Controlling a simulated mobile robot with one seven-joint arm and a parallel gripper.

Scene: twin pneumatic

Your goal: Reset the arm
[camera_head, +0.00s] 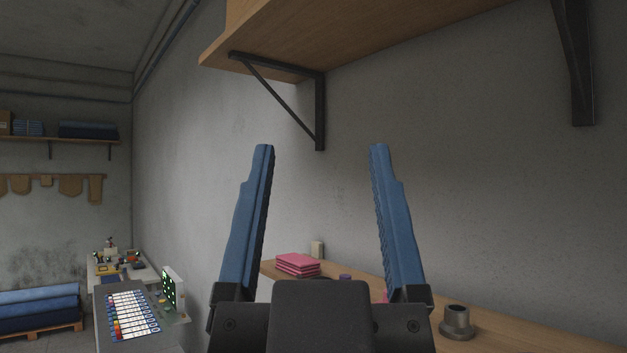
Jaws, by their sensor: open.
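My gripper (320,150) stands upright in the middle of the view, with its two blue fingers pointing up. The fingers are wide apart and nothing is between them. Its dark body (320,318) fills the bottom centre and hides part of the wooden surface behind it. The fingertips are below the overhead shelf in the picture, with grey wall behind them.
A wooden shelf (390,25) on black brackets (319,110) hangs overhead. A wooden worktop (520,335) holds folded pink cloths (297,265) and a metal fitting (457,322). A bench with a panel of coloured labels (130,315) stands at left. Blue rolls (38,308) lie on a pallet.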

